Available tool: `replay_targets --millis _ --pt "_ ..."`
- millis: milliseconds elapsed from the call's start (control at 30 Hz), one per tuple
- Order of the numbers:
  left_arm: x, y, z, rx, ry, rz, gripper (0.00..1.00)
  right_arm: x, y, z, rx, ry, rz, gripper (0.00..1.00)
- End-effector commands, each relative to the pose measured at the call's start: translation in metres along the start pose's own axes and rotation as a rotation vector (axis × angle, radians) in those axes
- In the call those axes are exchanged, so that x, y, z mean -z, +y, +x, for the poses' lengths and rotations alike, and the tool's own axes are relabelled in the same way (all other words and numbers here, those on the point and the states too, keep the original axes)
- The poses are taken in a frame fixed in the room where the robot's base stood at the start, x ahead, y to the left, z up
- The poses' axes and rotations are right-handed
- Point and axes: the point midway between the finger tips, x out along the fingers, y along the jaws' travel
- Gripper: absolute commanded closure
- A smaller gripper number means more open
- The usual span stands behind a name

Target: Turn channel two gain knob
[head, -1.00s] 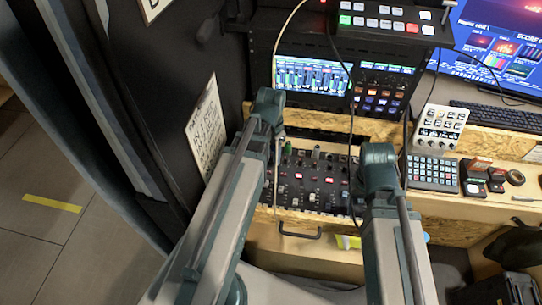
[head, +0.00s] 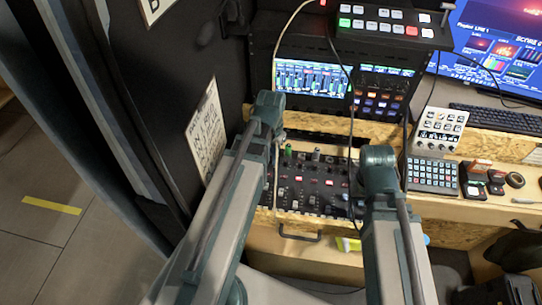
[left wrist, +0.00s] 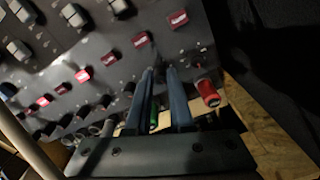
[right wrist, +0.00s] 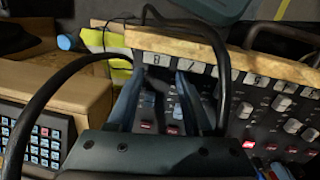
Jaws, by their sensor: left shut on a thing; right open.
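The black mixer panel (head: 318,185), with rows of knobs and red and grey caps, sits on a wooden shelf in the head view. It also shows in both wrist views. My left gripper (left wrist: 160,76) is at the panel's back left part, its fingers close together on a small knob. That knob is mostly hidden between the fingertips, and I cannot read its channel label. My right gripper (right wrist: 158,72) is open and empty above the panel's front right part, near the numbered strip (right wrist: 193,66). The head view hides both fingertips behind my arms.
A red plug (left wrist: 208,92) and a green plug (left wrist: 153,121) stand near the left fingers. A black cable (right wrist: 45,95) loops beside the right gripper. A keypad (head: 432,173) lies right of the mixer. A drawer handle (head: 299,237) is below its front edge.

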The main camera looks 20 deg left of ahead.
Motion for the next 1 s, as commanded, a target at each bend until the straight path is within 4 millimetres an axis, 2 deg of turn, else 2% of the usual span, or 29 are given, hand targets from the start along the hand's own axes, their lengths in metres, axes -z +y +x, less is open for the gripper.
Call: replay_targets --millis 267,300,467,833,1000 --pt "0.000 0.000 0.000 0.000 0.000 -0.010 1.00 0.000 0.000 0.000 0.000 0.000 0.000 0.49" --pt "0.000 0.000 0.000 0.000 0.000 -0.010 0.78 0.000 0.000 0.000 0.000 0.000 0.000 0.49" --pt "0.000 0.000 0.000 0.000 0.000 -0.009 0.49 0.000 0.000 0.000 0.000 0.000 0.000 0.49" --pt "0.000 0.000 -0.002 0.000 0.000 -0.009 0.49 0.000 0.000 -0.002 0.000 0.000 0.000 0.49" --pt "0.000 0.000 -0.011 0.000 0.000 -0.008 0.49 -0.001 0.001 -0.011 0.000 0.000 0.000 0.49"
